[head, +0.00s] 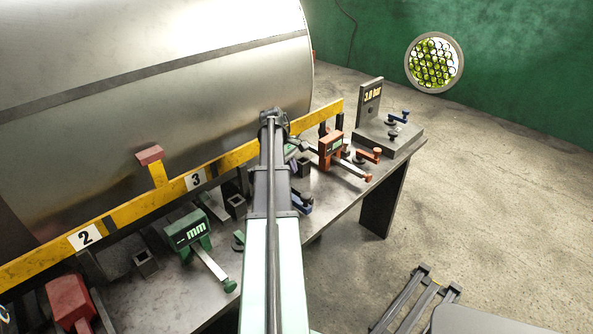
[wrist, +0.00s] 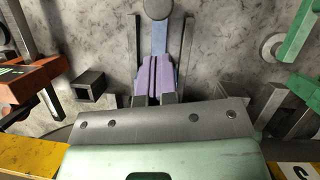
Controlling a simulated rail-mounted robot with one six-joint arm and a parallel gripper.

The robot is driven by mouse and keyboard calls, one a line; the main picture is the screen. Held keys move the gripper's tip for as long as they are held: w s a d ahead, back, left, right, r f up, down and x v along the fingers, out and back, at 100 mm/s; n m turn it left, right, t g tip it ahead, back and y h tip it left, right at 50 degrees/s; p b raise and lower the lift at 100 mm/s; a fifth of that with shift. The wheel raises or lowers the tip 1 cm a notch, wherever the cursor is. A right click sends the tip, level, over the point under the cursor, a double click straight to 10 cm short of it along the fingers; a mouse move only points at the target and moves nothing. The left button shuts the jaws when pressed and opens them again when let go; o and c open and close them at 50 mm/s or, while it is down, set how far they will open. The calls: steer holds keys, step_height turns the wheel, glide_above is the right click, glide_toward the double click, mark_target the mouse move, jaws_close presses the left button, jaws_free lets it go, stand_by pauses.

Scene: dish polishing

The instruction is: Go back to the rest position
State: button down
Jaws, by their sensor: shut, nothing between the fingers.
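In the wrist view, the metal front of my gripper (wrist: 154,101) shows at the lower middle, with a bolted plate and green body behind it. It is shut and holds nothing. A purple and blue device (wrist: 155,72) with a round grey knob lies ahead of it on the bench, apart or touching I cannot tell. In the head view my arm reaches up the middle toward the big metal drum (head: 150,90). My gripper is hidden there behind the arm, and a bit of the blue device (head: 302,203) shows at the arm's right side.
A yellow numbered rail (head: 150,200) runs along the drum. Open floor (head: 480,190) lies to the right.

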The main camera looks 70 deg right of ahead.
steer(key=shift+p+v, duration=0.4)
steer(key=shift+v, duration=0.85)
steer(key=w+a+m+t, duration=0.1)
steer(key=w+a, duration=0.4)
steer(key=a, duration=0.6)
steer(key=w+a+f+m+t+h, duration=0.15)
steer(key=w+a, duration=0.35)
steer(key=a, duration=0.5)
steer(key=w+a+m+t, duration=0.15)
steer(key=w+a, duration=0.35)
steer(key=a, duration=0.6)
steer(key=w+a+n, duration=0.1)
steer(key=a+n, duration=0.5)
steer(key=a, duration=2.3)
steer(key=shift+a+y, duration=0.2)
steer(key=shift+y, duration=0.15)
